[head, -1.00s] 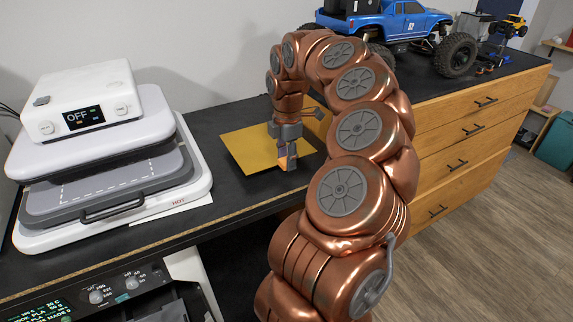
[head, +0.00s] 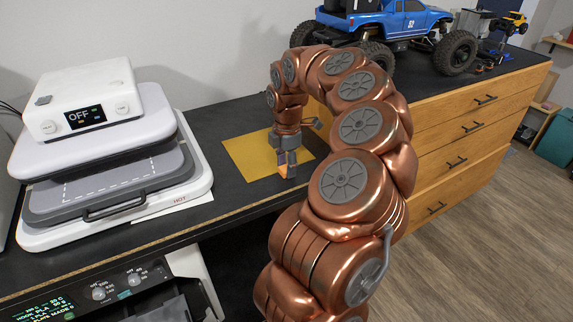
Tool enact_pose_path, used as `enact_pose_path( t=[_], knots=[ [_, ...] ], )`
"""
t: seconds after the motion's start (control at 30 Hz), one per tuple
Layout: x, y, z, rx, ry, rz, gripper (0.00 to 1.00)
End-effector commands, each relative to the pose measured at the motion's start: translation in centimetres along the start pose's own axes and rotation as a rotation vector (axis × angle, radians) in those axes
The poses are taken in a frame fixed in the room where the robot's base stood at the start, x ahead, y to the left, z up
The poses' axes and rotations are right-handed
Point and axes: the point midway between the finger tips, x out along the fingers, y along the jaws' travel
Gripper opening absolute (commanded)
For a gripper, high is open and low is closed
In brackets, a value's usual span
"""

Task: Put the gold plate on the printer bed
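The gold plate (head: 250,157) lies on the black bench top, between the white heat press and the wooden drawers. My gripper (head: 287,170) points down at the plate's front edge, with its fingertips overlapping that edge. My wrist and arm cover the plate's back right part. I cannot tell from this angle whether the fingers are closed on the plate. The printer (head: 112,288) is partly in view at the bottom left, below the bench edge, with a lit display and knobs. Its bed cannot be clearly made out.
The white heat press (head: 20,230), reading OFF and marked HOT, stands left of the plate. A blue crawler truck (head: 395,22) stands at the back right. Wooden drawers (head: 460,140) are on the right. Bare bench lies between press and plate.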

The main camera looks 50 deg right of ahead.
Motion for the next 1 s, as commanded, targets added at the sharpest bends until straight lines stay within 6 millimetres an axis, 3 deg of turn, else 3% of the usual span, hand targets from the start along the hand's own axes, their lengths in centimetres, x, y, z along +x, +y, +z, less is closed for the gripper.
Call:
enact_pose_path(
  t=[0.13,0.57,1.0],
  knots=[
    [0.0,0.0,0.0,0.000,0.000,0.000,0.64],
    [-0.7,0.1,0.1,0.002,-0.001,0.003,0.64],
    [-7.4,0.1,0.1,0.002,-0.003,0.002,0.64]
  ],
)
